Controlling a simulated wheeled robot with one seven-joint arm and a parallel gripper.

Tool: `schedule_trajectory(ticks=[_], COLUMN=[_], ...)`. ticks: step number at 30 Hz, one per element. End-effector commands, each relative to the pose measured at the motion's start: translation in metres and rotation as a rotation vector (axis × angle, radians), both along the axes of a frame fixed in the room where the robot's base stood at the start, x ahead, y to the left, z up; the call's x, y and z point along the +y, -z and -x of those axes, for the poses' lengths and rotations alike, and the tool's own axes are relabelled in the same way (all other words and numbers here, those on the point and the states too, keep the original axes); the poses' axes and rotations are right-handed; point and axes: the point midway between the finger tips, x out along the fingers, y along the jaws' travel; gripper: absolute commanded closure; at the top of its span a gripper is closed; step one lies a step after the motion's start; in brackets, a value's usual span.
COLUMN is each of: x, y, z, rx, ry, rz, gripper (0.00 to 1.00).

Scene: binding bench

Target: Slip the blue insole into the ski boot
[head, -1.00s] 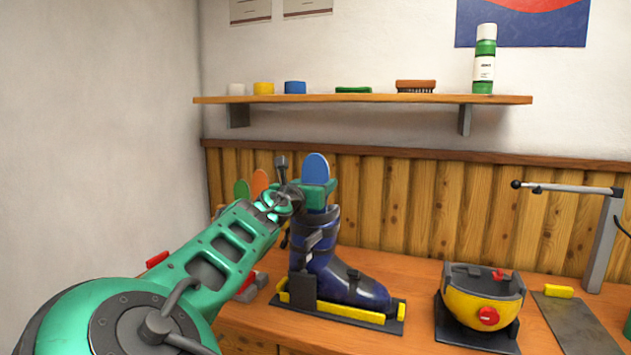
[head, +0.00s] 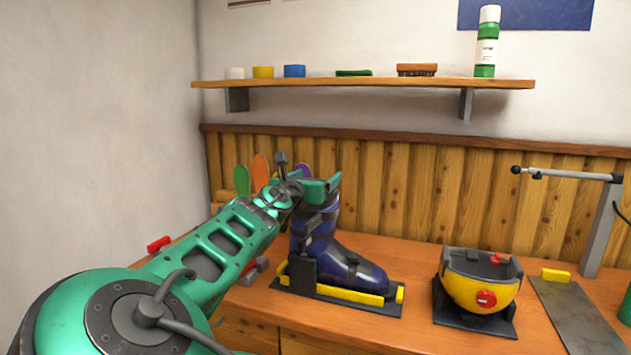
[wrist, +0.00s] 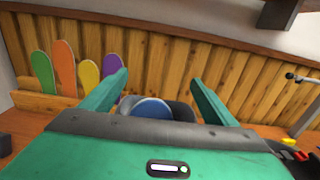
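The dark blue ski boot (head: 345,270) stands upright in a black and yellow holder (head: 345,292) on the bench. The blue insole (wrist: 152,108) shows in the wrist view as a rounded blue top inside the dark boot cuff (wrist: 182,108). In the head view I cannot see the insole; the boot and my gripper hide it. My green gripper (head: 318,186) is above the boot's cuff. In the wrist view its two fingers (wrist: 158,78) are spread wide, one on each side of the insole, apart from it. Nothing is held between them.
Several other insoles, among them green (wrist: 43,75) and orange (wrist: 64,62), stand in a wooden rack (wrist: 45,101) at the left. A yellow and black bowl-shaped unit (head: 482,290) and a grey post (head: 602,235) stand to the boot's right. A shelf (head: 360,85) hangs above.

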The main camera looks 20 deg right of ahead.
Motion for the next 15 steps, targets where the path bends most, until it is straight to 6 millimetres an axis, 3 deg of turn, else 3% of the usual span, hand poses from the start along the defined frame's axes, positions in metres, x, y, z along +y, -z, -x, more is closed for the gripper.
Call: schedule_trajectory(ticks=[9, 15], x=[0.003, 0.016], y=[0.000, 0.001], z=[0.002, 0.020], rx=[0.001, 0.002], ry=[-0.002, -0.003], rz=[-0.001, -0.002], gripper=[0.19, 0.19])
